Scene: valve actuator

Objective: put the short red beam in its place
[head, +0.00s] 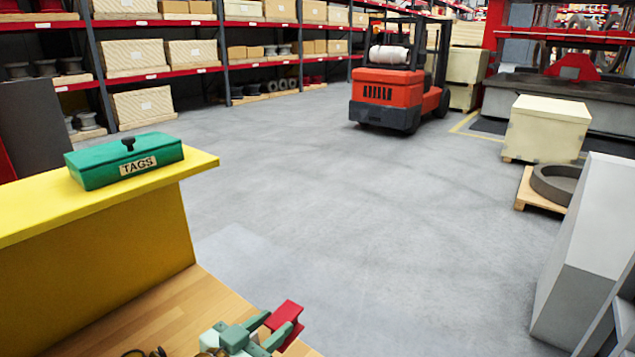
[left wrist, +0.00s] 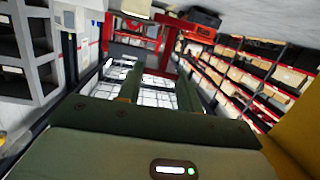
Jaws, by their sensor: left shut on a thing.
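The short red beam (head: 287,314) shows at the bottom middle of the head view, with an I-shaped end. My left gripper (head: 268,329), with pale green fingers, is shut on it and holds it near the wooden bench top's edge. In the left wrist view the red beam (left wrist: 168,45) shows beyond the tips of my left gripper (left wrist: 158,82). The fingers hide part of the beam. I cannot make out the beam's place in these views. My right gripper is not in view.
A yellow raised panel (head: 95,260) stands on the wooden bench top (head: 165,315), with a green TAGS box (head: 125,162) on its ledge. Grey floor (head: 350,220) lies open beyond. A forklift (head: 390,90), a crate (head: 545,130) and a grey cabinet (head: 590,255) stand farther off.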

